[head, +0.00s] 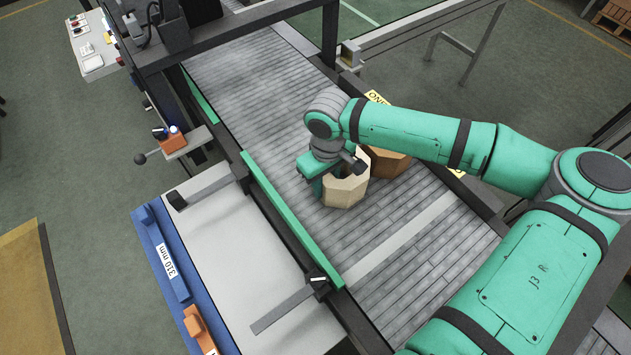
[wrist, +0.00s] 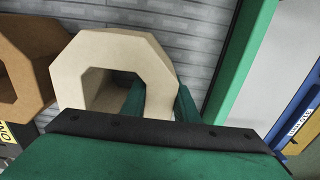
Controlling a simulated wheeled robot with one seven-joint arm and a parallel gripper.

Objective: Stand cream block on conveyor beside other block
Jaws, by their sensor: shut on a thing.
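The cream block (head: 346,191) is an octagonal ring with a hole through it, and it is on or just above the grey conveyor (head: 235,75). In the wrist view the cream block (wrist: 95,52) shows its open face, with one green finger inside the hole and one outside its wall. My gripper (head: 318,180) is shut on that wall. The other block, brown and of like shape (head: 392,163), stands on the conveyor behind and right of the cream one. It also shows at the left of the wrist view (wrist: 38,45). I cannot tell whether the two blocks touch.
A green side rail (head: 285,215) runs along the conveyor's left edge, with a white side table (head: 225,235) and blue strip (head: 165,255) beyond. A dark gantry frame (head: 265,22) crosses the belt at the back. The belt left of the blocks is bare.

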